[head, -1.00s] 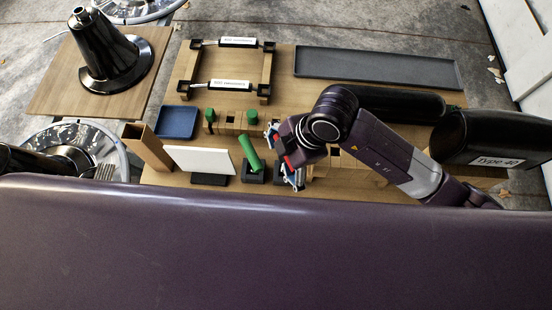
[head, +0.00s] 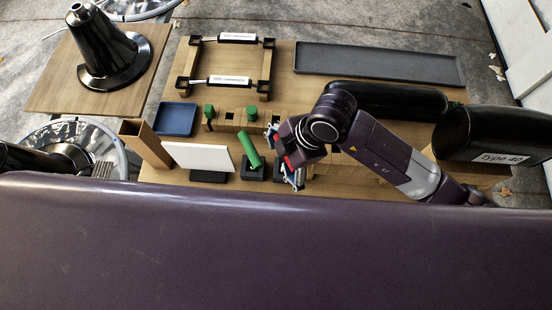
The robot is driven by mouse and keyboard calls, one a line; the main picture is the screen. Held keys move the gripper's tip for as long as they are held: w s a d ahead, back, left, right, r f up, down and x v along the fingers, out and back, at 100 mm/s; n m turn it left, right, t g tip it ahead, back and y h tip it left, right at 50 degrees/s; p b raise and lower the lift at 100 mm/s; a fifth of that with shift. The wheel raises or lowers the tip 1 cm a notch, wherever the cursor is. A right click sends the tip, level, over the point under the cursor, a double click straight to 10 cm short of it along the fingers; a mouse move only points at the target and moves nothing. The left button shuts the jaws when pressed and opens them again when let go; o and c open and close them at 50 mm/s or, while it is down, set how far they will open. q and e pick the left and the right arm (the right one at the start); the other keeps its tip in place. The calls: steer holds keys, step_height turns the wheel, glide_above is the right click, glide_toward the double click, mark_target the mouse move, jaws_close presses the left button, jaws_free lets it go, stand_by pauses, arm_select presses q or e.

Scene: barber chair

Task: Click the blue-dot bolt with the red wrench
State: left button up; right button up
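My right gripper (head: 285,155) hangs over the front middle of the wooden board, beside a tilted green handle (head: 249,149). Small red and blue parts show at the gripper, but I cannot tell whether they belong to it or to a held tool. Its finger gap is unclear from this angle. No wrench can be made out clearly as red. Two pale-labelled bars, the far one (head: 237,38) and the near one (head: 230,80), lie across a wooden frame with black corners. No blue-dot bolt can be made out. My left gripper is not in view.
A blue tray (head: 177,119), a white panel (head: 200,157) and a row of wooden blocks with green knobs (head: 209,111) stand on the board (head: 290,92). A long dark tray (head: 380,63) lies at the back. A black cylinder labelled "Type 40" (head: 487,135) is at right.

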stand_by(0.3)
steer(key=o, duration=2.3)
steer(key=shift+o, duration=0.2)
steer(key=shift+f, duration=0.1)
steer(key=v, duration=1.2)
